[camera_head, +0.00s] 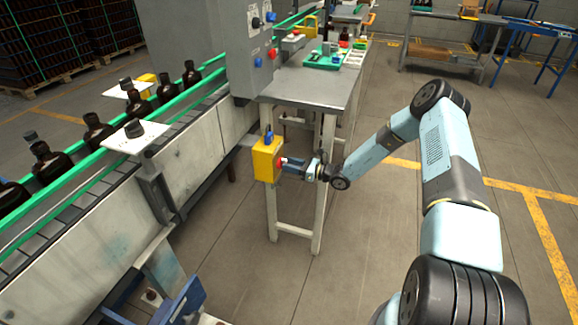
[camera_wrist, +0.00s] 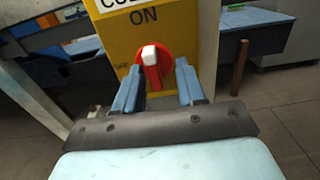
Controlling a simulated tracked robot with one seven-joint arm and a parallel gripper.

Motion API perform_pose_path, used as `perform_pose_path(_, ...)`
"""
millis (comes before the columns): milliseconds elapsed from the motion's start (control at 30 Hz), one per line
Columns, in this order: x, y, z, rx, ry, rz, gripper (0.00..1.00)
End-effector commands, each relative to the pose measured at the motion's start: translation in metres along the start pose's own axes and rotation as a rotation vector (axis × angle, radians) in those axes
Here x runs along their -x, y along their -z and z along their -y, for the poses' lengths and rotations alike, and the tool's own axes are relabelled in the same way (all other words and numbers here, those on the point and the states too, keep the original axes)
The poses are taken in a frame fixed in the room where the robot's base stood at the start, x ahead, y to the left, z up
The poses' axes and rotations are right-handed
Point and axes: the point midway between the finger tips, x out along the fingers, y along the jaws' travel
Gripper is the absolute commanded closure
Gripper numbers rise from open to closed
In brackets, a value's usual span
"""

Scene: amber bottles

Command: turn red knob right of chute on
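The red knob (camera_wrist: 152,67) is in the wrist view, on the front of a yellow box (camera_wrist: 125,40). It has a white bar or stripe, close to upright with its top tilted slightly left. "ON" is printed above it, with part of another label higher up. Small lettering at its left is hard to read. My gripper (camera_wrist: 157,80) is open, with one blue finger on each side of the knob. I cannot tell whether the fingers touch it. In the head view the yellow box (camera_head: 266,158) is on the table's leg side, with my gripper (camera_head: 285,163) at its right face.
A grey metal table (camera_head: 310,90) stands behind the box. A conveyor with green rails (camera_head: 100,160) carries dark bottles at left. A grey machine cabinet (camera_head: 205,30) with knobs rises beyond it. Open floor (camera_head: 385,215) lies around my arm. A blue chute-like part (camera_head: 185,300) is at the bottom.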

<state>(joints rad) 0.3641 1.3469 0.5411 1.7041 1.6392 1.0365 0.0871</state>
Motion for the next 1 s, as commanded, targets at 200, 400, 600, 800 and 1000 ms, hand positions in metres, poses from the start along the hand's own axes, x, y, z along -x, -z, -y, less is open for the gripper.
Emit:
perform_pose_path(200,0.001,0.001,-0.002,-0.001,-0.004,-0.001,0.61)
perform_pose_path(400,0.021,0.001,-0.001,-0.002,-0.002,0.000,0.61)
perform_pose_path(600,0.060,0.001,0.000,-0.002,-0.001,-0.001,0.61)
perform_pose_path(800,0.098,0.002,0.001,-0.003,0.000,-0.001,0.61)
perform_pose_path(1000,0.125,0.002,0.003,-0.001,0.000,-0.001,0.61)
